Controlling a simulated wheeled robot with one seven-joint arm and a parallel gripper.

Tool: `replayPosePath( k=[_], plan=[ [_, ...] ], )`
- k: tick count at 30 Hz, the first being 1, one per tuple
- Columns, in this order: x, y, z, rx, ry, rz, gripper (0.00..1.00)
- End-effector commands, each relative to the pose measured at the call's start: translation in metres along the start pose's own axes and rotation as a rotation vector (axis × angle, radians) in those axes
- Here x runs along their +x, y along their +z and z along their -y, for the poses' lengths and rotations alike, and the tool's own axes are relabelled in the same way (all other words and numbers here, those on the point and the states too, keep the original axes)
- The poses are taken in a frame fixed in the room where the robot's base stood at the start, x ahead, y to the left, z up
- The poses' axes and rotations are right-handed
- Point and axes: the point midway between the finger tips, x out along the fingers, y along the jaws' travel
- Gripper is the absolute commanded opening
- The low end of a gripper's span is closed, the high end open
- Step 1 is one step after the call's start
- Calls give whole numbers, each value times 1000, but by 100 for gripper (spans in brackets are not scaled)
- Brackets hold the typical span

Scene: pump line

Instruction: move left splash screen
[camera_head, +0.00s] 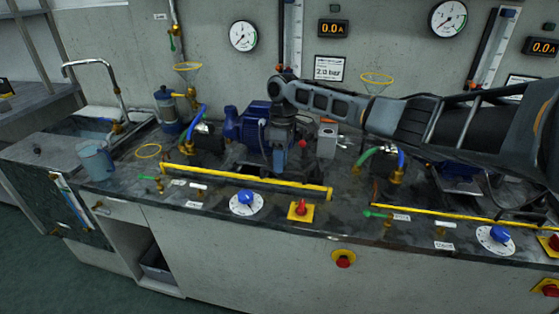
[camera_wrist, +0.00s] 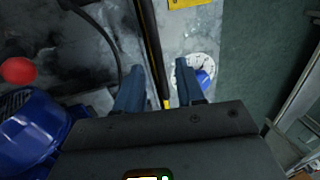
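The left splash screen (camera_head: 230,178) shows in the head view as a long yellow bar along the front of the worktop, with its right end near the red knob. My gripper (camera_head: 279,164) points down just behind this bar, in front of the blue pump. In the wrist view my gripper (camera_wrist: 158,68) is open, with its two blue-grey fingers apart. A narrow dark strip with a yellow end, likely the left splash screen (camera_wrist: 166,103), runs between them with a gap on each side. I cannot tell how far below the fingertips it lies.
A blue pump (camera_head: 252,120) stands behind the bar. A white dial with a blue knob (camera_head: 246,203) and a red knob on a yellow plate (camera_head: 300,211) are in front. A second yellow bar (camera_head: 470,218) lies right. A blue-grey beaker (camera_head: 97,160) stands by the sink.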

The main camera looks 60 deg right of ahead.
Motion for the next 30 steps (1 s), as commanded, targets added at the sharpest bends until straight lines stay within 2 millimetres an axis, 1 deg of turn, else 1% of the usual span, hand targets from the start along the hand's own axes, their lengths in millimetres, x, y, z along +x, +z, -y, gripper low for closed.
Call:
replayPosePath(
  k=[3,10,11,22,30],
  plan=[
    [5,0,0,0,0,0,38],
    [6,0,0,-1,1,0,38],
    [6,0,0,-1,1,0,36],
    [5,0,0,-1,1,-1,1],
    [5,0,0,-1,2,-1,0]
  ],
)
